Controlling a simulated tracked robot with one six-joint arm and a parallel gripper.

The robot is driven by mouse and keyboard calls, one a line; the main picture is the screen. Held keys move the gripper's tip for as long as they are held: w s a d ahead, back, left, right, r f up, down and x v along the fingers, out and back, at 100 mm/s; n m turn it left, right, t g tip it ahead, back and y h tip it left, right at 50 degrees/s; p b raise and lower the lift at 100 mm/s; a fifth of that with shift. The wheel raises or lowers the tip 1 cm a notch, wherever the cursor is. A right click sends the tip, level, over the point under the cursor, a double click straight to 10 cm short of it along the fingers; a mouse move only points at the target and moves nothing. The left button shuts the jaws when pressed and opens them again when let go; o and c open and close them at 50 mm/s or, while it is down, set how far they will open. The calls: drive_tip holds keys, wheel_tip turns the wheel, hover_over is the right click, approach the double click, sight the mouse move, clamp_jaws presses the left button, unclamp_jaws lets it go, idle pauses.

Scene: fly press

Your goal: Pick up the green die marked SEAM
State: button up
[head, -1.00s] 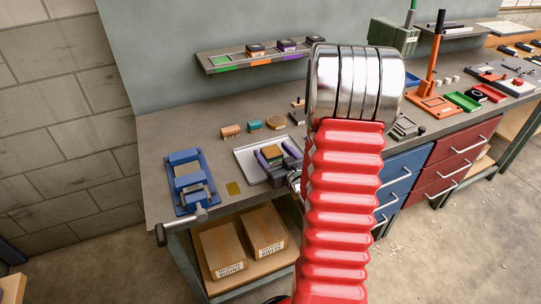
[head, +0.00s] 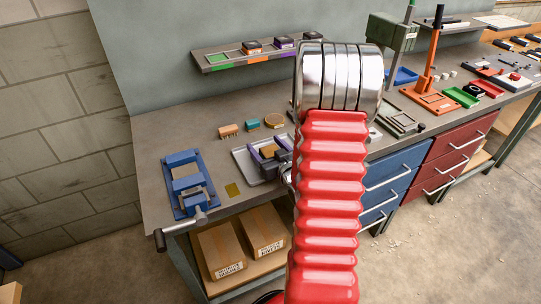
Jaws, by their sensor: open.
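My gripper (head: 269,152) has purple fingers and is open over the grey tray (head: 243,167) on the bench, partly hidden by my red arm. A small tan-topped block (head: 268,150) shows between or just behind the fingers. I cannot tell whether the fingers touch it, and no marking on it is readable. I cannot make out a green die marked SEAM for certain. The green-labelled place (head: 221,67) on the wall shelf holds no die.
A blue vise (head: 186,184) stands at the bench's left end. Small orange-brown (head: 228,131), teal (head: 252,125) and round tan (head: 275,121) items lie behind the tray. The shelf (head: 258,51) bears several dies. An orange press (head: 431,92) stands at the right.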

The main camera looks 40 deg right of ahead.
drive_tip(key=shift+c, duration=0.5)
clamp_jaws()
